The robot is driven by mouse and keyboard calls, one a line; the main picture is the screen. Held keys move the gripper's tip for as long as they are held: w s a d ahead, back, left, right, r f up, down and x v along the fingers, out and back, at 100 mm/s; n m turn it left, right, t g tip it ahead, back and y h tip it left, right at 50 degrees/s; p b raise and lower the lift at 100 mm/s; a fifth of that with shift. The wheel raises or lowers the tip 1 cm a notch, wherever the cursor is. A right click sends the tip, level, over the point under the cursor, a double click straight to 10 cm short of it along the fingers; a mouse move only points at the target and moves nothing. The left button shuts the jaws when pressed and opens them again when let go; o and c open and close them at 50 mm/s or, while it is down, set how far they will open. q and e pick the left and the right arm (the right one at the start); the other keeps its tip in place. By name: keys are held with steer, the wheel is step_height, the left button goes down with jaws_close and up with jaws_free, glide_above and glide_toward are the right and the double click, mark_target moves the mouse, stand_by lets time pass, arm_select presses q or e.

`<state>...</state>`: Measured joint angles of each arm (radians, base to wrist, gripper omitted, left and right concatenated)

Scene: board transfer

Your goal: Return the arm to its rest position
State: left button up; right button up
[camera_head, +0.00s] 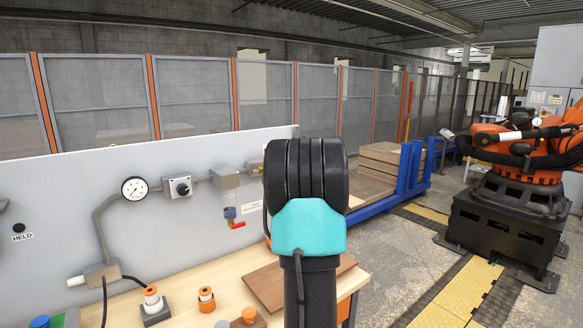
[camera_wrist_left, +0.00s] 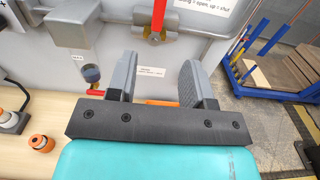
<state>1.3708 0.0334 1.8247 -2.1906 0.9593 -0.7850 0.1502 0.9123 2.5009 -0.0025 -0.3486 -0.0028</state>
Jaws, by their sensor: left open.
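My left arm, black with a teal section (camera_head: 309,228), stands upright in the middle of the head view. Its gripper cannot be made out there. In the left wrist view the left gripper (camera_wrist_left: 158,72) is open, its two grey fingers apart with nothing between them. The fingers point towards the grey panel (camera_wrist_left: 60,65), just below a red lever (camera_wrist_left: 158,15) on a valve. I cannot tell whether they touch the panel. My right gripper is in neither view.
A brown board (camera_head: 268,286) lies on the wooden bench, partly hidden by my arm. Small orange-topped parts (camera_head: 206,299) stand to its left. The panel carries a gauge (camera_head: 135,189) and a red-handled tap (camera_head: 233,220). Right, stacked boards (camera_head: 378,163) sit by a blue rack (camera_head: 411,168).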

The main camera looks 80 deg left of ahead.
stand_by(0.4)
